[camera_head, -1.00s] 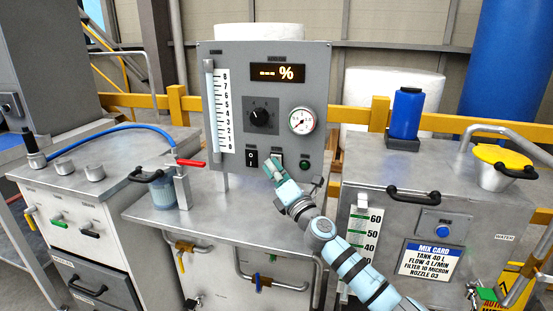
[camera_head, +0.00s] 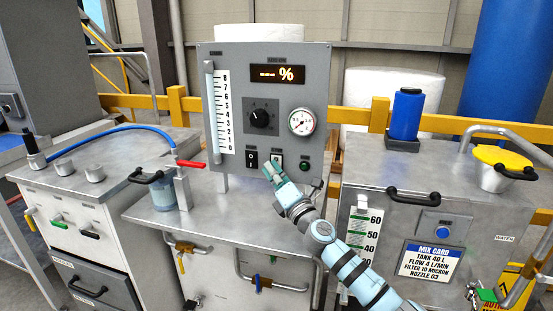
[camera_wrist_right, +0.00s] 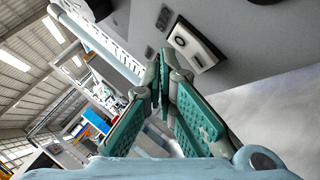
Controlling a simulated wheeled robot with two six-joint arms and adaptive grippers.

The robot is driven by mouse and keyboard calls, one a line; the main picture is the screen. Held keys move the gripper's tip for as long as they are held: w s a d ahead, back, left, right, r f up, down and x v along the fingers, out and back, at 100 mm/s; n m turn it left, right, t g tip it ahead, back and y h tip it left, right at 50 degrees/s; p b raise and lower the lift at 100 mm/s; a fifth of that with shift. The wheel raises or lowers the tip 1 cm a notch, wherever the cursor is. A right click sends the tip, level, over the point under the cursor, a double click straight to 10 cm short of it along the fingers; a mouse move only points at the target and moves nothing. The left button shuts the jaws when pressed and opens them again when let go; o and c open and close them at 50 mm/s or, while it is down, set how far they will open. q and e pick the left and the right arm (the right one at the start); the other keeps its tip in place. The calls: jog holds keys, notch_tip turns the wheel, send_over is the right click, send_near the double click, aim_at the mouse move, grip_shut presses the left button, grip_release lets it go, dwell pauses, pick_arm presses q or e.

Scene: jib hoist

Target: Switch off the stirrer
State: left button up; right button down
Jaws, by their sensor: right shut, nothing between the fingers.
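The grey control panel (camera_head: 232,110) stands upright on the middle bench. Low on it are a black rocker switch (camera_head: 251,159) and, to its right, a pale-framed rocker switch (camera_head: 277,159). Their small labels are unreadable, so I cannot tell which is the stirrer's. My right gripper (camera_head: 268,170) is shut and empty, just below and in front of the pale switch, partly covering it. In the right wrist view, the closed fingertips (camera_wrist_right: 160,72) appear apart from the pale switch (camera_wrist_right: 196,45), with the black switch (camera_wrist_right: 163,17) beyond. My left gripper is out of view.
The panel also carries a dial knob (camera_head: 260,117), a gauge (camera_head: 302,121), a display (camera_head: 277,74) and a green button (camera_head: 305,166). A red-handled valve (camera_head: 190,163) and a jug (camera_head: 163,191) stand left on the bench. Bare bench top (camera_head: 225,210) lies between.

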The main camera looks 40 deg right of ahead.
jog(key=shift+s+a, duration=0.1)
jog(key=shift+a, duration=0.1)
jog(key=s+a, duration=0.1)
jog(key=s+a+p, duration=0.1)
jog(key=a, duration=0.2)
jog(key=shift+s+f+p, duration=0.3)
jog(key=shift+s, duration=0.1)
dwell(0.7)
